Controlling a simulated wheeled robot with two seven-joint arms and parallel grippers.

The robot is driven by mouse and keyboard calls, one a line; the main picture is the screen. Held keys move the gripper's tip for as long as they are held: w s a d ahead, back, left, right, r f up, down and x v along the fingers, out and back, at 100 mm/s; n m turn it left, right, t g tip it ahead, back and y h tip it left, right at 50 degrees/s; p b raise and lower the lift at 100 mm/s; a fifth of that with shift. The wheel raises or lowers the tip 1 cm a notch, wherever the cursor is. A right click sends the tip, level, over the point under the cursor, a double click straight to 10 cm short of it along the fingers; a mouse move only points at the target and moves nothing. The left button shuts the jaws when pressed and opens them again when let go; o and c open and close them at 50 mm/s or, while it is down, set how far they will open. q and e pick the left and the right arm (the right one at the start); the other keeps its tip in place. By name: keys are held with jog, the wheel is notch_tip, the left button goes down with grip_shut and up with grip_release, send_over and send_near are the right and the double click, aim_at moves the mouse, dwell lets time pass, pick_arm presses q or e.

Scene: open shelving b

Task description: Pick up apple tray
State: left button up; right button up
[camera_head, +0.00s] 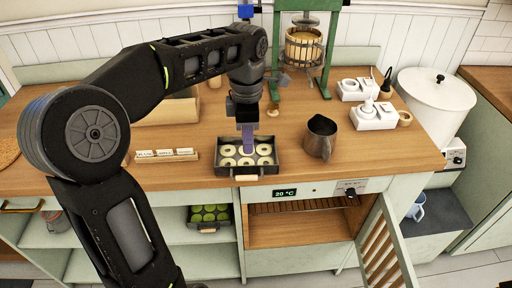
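A dark square tray (224,171) holding several pale ring-shaped slices, with a wooden handle at its front, sits on the wooden counter near the front edge. My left gripper (248,148) points down over the tray's back and middle, its purple fingers overlapping the slices in the view. I cannot tell whether it touches the tray or how far the fingers are apart. Another tray (209,226) with several green apples stands on the shelf below the counter, left of the oven. My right gripper is not in view.
A metal pitcher (320,138) stands close right of the tray, and small labelled blocks (167,155) lie to its left. A green-framed press (304,45) stands behind. Below, the oven (295,225) is open, its slatted door (383,250) swung out to the right.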

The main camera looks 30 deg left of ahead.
aim_at(247, 166)
pick_arm(q)
jog(key=shift+s+f, duration=0.2)
jog(key=shift+f, duration=1.1)
jog(key=shift+a+f+p, duration=0.2)
jog(key=shift+f+p, duration=0.45)
jog(key=shift+f, duration=1.95)
grip_shut()
